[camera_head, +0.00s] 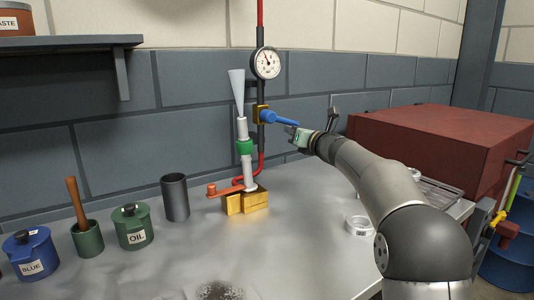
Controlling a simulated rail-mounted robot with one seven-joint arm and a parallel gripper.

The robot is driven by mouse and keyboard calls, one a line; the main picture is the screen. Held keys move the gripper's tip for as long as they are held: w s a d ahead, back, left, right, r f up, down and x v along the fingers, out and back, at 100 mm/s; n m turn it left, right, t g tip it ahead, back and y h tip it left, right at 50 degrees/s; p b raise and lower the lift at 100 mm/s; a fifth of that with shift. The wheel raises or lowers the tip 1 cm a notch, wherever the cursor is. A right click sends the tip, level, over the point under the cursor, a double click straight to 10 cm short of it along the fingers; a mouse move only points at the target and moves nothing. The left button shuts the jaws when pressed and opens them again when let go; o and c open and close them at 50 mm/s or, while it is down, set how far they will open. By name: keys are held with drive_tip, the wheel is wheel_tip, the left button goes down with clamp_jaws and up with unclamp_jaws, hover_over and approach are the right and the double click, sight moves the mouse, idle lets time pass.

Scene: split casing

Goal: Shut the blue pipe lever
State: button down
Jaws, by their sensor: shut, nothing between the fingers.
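The blue pipe lever (281,118) sticks out to the right from a brass valve (261,114) on the dark vertical pipe, below a round gauge (266,63). It points right and slightly down. My gripper (290,131) is just below the lever's right end, in front of the wall. Its fingers are small in view and shut, with nothing between them. I cannot tell whether the fingertips touch the lever.
Left of the pipe, a fitting with a cone (237,88), green collar (244,146) and red-orange lever (225,190) stands on a brass base (246,202). A dark cup (175,197) and green oil pot (132,227) stand left. A red box (440,145) is right.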

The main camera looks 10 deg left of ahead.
drive_tip(key=shift+w+d+r+n+b, duration=0.2)
drive_tip(key=shift+r+n+b, duration=0.25)
drive_tip(key=shift+n, duration=0.5)
drive_tip(key=shift+w+d+r+n+b, duration=0.1)
drive_tip(key=shift+d+r+n+b, duration=0.1)
drive_tip(key=shift+r+n, duration=0.6)
drive_tip(key=shift+f+n, duration=0.1)
drive_tip(key=shift+n, duration=0.15)
wheel_tip(320, 180, down, 5)
drive_tip(key=b, duration=0.6)
drive_tip(key=v, duration=1)
drive_tip(key=shift+s+d+r+p, duration=0.25)
drive_tip(key=shift+d+r+p, duration=0.1)
drive_tip(key=shift+r, duration=0.15)
